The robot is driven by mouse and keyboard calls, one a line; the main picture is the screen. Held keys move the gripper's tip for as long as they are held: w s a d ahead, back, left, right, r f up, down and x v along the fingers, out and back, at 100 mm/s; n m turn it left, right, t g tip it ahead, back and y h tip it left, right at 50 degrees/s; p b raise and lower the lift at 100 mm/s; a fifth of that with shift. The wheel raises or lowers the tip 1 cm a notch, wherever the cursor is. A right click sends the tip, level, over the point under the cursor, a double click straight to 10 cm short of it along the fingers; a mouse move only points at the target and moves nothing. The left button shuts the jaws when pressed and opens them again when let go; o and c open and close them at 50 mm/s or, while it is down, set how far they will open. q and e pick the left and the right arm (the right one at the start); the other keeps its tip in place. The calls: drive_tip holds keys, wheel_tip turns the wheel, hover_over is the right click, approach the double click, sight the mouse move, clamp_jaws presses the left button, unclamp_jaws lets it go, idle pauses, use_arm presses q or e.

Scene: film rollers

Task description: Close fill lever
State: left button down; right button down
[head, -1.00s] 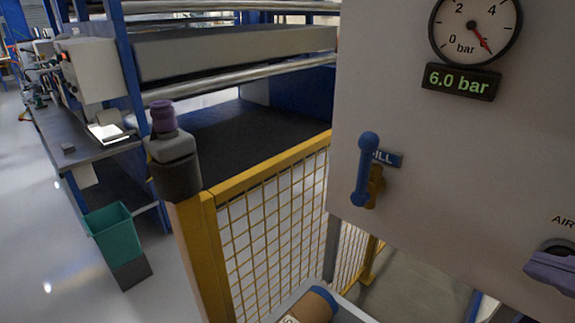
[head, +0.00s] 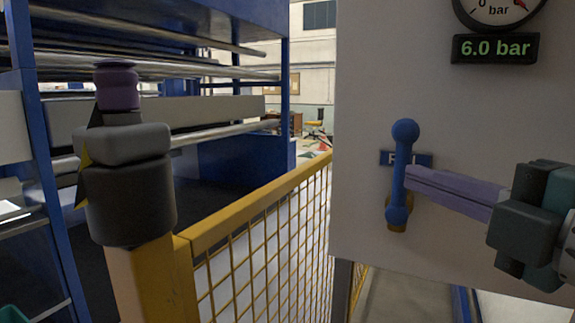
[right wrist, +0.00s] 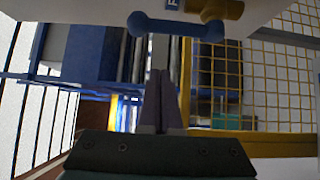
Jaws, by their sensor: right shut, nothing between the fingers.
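The blue fill lever (head: 399,178) stands almost upright on the pale panel, with a ball at each end and a brass valve body (head: 396,226) behind its lower end. It partly covers the FILL label (head: 422,159). My right gripper (head: 411,176) comes in from the right with its purple fingers shut and empty. Their tips are at the right side of the lever's middle; I cannot tell whether they touch. In the right wrist view the lever (right wrist: 175,27) lies across the top, beyond the shut fingertips (right wrist: 160,74). My left gripper is not in view.
The panel (head: 370,90) carries a gauge (head: 497,8) and a display (head: 494,47) reading 6.0 bar. A yellow mesh fence (head: 270,235) runs below and left of it. A grey device with a purple top (head: 124,190) stands on the fence post.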

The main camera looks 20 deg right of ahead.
sight(398, 164)
drive_tip(key=shift+w+d+p, duration=0.5)
drive_tip(key=shift+w+p, duration=0.1)
drive_tip(key=shift+w, duration=0.65)
drive_tip(key=shift+w+d+p, duration=0.5)
drive_tip(key=shift+w+p, duration=0.15)
drive_tip(key=shift+w, duration=0.65)
drive_tip(key=shift+w+d+p, duration=0.5)
drive_tip(key=shift+w+p, duration=0.1)
drive_tip(key=shift+w, duration=0.65)
